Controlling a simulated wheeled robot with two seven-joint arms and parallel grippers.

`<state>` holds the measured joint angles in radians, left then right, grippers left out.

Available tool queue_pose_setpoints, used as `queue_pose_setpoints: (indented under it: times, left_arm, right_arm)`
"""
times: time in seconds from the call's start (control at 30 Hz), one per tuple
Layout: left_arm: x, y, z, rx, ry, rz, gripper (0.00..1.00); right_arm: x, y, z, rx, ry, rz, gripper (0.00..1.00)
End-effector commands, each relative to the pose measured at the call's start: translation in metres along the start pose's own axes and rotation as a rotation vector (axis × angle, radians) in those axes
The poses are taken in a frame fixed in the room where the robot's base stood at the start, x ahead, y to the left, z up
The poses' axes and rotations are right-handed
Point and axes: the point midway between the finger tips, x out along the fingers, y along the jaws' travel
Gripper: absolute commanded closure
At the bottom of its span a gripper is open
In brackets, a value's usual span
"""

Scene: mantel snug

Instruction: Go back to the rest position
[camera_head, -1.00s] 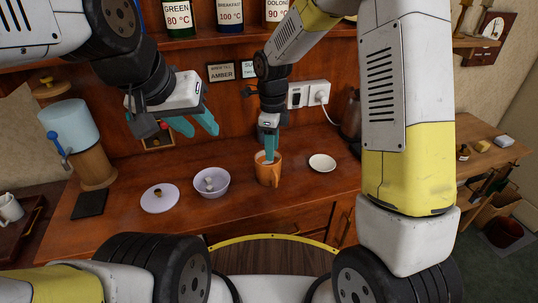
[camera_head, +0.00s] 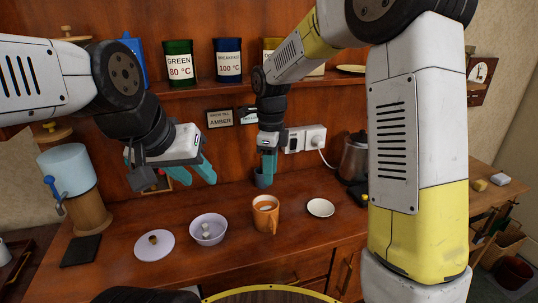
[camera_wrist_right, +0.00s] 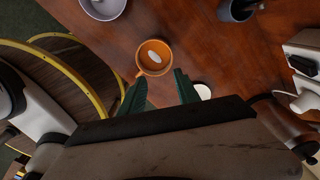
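My left gripper (camera_head: 197,172) hangs above the back left of the counter, its teal fingers apart and empty. My right gripper (camera_head: 268,166) is raised above and behind the orange mug (camera_head: 273,221), seen edge-on. In the right wrist view the right fingers (camera_wrist_right: 158,87) are apart with nothing between them, and the mug (camera_wrist_right: 142,66) stands below, clear of them. The mug holds brownish contents with a small white oval piece in it.
A lilac bowl (camera_head: 197,237) with small whitish pieces, a lilac lid (camera_head: 141,248), a white saucer (camera_head: 320,207) and a dark mat (camera_head: 81,251) lie on the counter. A small grey-blue cup (camera_head: 261,181) stands behind the mug. Labelled canisters (camera_head: 179,66) line the shelf. A kettle (camera_head: 354,158) stands right.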

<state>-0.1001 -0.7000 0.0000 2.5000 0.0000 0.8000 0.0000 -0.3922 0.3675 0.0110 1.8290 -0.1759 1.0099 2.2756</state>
Motion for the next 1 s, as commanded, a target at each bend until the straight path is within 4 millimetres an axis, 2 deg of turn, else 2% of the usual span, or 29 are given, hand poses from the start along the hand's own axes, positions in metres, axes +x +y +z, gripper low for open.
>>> queue_pose_setpoints:
  times: [0.13, 0.23, 0.4, 0.5, 0.63, 0.8, 1.0]
  left_arm:
    - [0.0, 0.0, 0.0, 0.0, 0.0, 0.0, 0.64]
    - [0.0, 0.0, 0.0, 0.0, 0.0, 0.0, 0.64]
    - [0.0, 0.0, 0.0, 0.0, 0.0, 0.0, 0.64]
    - [0.0, 0.0, 0.0, 0.0, 0.0, 0.0, 0.64]
    - [0.0, 0.0, 0.0, 0.0, 0.0, 0.0, 0.64]
    - [0.0, 0.0, 0.0, 0.0, 0.0, 0.0, 0.64]
    - [0.0, 0.0, 0.0, 0.0, 0.0, 0.0, 0.64]
  right_arm:
    - [-0.027, 0.008, -0.024, -0.159, -0.041, -0.044, 0.62]
    - [-0.054, 0.022, -0.05, -0.359, -0.076, -0.104, 0.62]
    - [-0.089, 0.055, -0.096, -0.744, -0.092, -0.236, 0.62]
    - [-0.103, 0.078, -0.119, -0.968, -0.071, -0.324, 0.62]
    - [-0.114, 0.108, -0.146, -1.253, -0.005, -0.439, 0.62]
    - [-0.117, 0.142, -0.17, -1.561, 0.119, -0.554, 0.62]
    - [-0.116, 0.16, -0.18, -1.747, 0.222, -0.611, 0.62]
